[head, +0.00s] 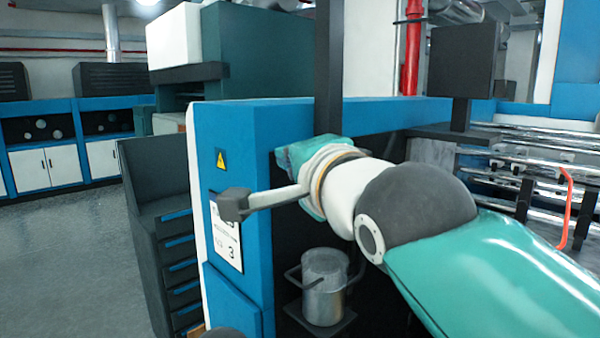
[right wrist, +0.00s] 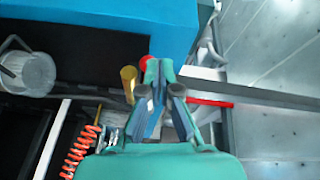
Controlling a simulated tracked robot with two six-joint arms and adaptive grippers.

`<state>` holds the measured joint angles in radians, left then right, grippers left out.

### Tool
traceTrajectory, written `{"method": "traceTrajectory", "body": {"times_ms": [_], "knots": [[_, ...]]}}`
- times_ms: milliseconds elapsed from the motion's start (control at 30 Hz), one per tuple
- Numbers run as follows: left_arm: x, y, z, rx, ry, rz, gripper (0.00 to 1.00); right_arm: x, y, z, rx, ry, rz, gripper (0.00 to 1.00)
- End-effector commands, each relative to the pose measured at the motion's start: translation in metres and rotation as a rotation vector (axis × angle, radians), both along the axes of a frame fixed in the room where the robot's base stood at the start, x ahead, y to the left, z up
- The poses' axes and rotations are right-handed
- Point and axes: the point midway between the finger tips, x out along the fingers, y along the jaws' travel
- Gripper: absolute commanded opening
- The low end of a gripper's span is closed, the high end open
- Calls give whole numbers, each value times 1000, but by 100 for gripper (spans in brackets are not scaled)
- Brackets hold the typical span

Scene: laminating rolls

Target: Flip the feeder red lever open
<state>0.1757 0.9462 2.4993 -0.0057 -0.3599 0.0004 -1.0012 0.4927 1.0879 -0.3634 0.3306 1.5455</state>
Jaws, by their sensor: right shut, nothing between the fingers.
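In the right wrist view, a red round knob (right wrist: 146,62) shows just left of the fingertips of my right gripper (right wrist: 158,66). A short red bar (right wrist: 210,102) sticks out to the right of the fingers. I cannot tell if knob and bar are both parts of the feeder's red lever, as the fingers cover the space between. The gripper is shut and empty; whether it touches the knob is unclear. In the head view, the fingers are hidden behind my right wrist, in front of the blue machine (head: 350,115). My left gripper is not in view.
A metal can (head: 324,285) stands on a small bracket below my right wrist. A red curved bar (head: 565,210) is by the metal rollers (head: 520,150) at the right. A dark drawer cabinet (head: 150,240) stands left of the machine. The floor (head: 70,260) at left is clear.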

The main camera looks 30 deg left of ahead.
Motion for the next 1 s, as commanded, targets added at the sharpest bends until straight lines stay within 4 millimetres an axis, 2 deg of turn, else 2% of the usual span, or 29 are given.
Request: {"method": "traceTrajectory", "body": {"times_ms": [33, 100, 233, 400, 833, 933, 1000], "knots": [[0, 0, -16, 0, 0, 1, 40, -14, 5, -6, 3, -4, 6, 0], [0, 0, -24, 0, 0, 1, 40, -28, 8, -5, 2, -3, 4, 0], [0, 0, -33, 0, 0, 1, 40, -49, 13, -1, 4, -1, 2, 0], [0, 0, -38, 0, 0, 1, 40, -64, 17, 1, 1, 0, 0, 0], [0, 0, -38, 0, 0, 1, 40, -65, 16, 3, 1, 3, -4, 0], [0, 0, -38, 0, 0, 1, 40, -52, 9, 0, 1, 9, -25, 0], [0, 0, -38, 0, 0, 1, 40, -33, 0, -6, -3, 22, -54, 0]]}}
